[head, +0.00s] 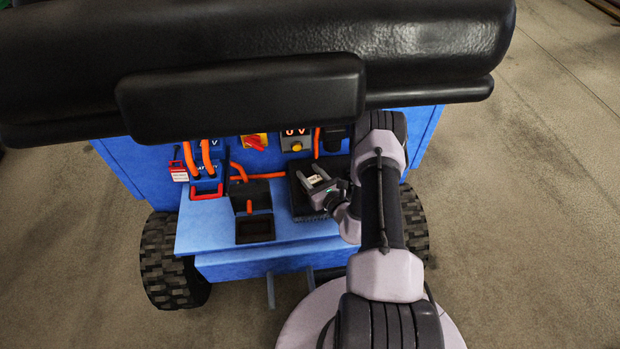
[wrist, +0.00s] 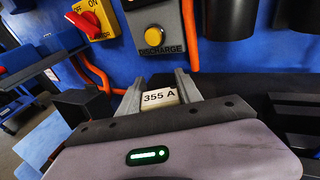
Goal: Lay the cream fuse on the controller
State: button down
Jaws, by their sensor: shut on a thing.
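The cream fuse (wrist: 160,97), marked "355 A", sits between the two fingers of my gripper (wrist: 158,86) in the wrist view. My gripper is shut on it. In the head view my gripper (head: 311,175) is over the black finned block that looks like the controller (head: 301,208), on the blue shelf. The fuse shows there as a small cream patch (head: 314,180). My gripper hides part of the controller. I cannot tell whether the fuse touches it.
Left of the controller stands an open black box (head: 255,230) with its lid up. Behind are a yellow discharge button (wrist: 154,36), a red and yellow switch (wrist: 88,24) and orange cables (head: 238,172). A black padded seat (head: 240,97) overhangs the shelf.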

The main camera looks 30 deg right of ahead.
jog(key=shift+f, duration=0.3)
jog(key=c, duration=0.8)
grip_release()
jog(key=shift+r, duration=0.1)
jog(key=shift+r+p, duration=0.3)
jog(key=shift+p, duration=0.05)
jog(key=shift+s+a+r+p, duration=0.2)
jog(key=shift+s+p, duration=0.3)
jog(key=shift+s, duration=1.45)
jog(key=shift+s+a+r+p, duration=0.1)
jog(key=shift+s+r+p, duration=0.35)
jog(key=shift+s, duration=1.55)
jog(key=shift+s+a+r+p, duration=0.1)
jog(key=shift+s+p, duration=0.5)
jog(key=shift+s, duration=1.35)
